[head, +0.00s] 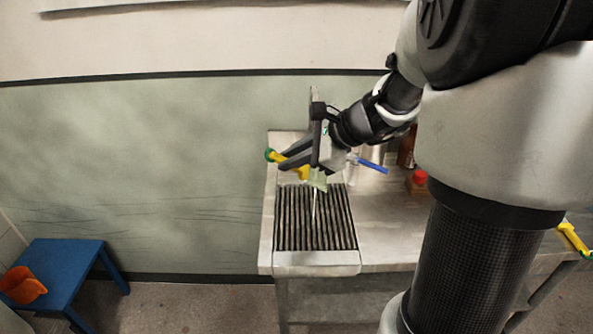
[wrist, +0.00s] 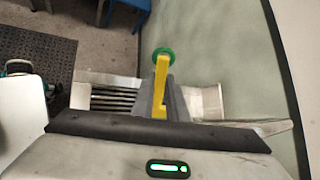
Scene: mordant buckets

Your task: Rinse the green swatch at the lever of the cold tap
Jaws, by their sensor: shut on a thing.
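My gripper (head: 298,159) is shut on a yellow handle with a green round end (head: 276,156), over the back left of the counter. In the wrist view the yellow handle (wrist: 160,88) stands between the fingers, its green end away from my gripper. A pale green piece (head: 318,181), perhaps the swatch, shows just right of the handle's lower end; whether they are joined I cannot tell. A blue lever (head: 373,165), apparently the cold tap's, sticks out right of my gripper. A thin white line below the pale piece may be water.
A ribbed drain grate (head: 290,225) lies in the steel counter (head: 385,235). A red-capped bottle (head: 418,180) stands right of the blue lever. Another yellow tool (head: 573,238) lies far right. A blue stool (head: 62,265) with an orange container (head: 22,286) stands at left.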

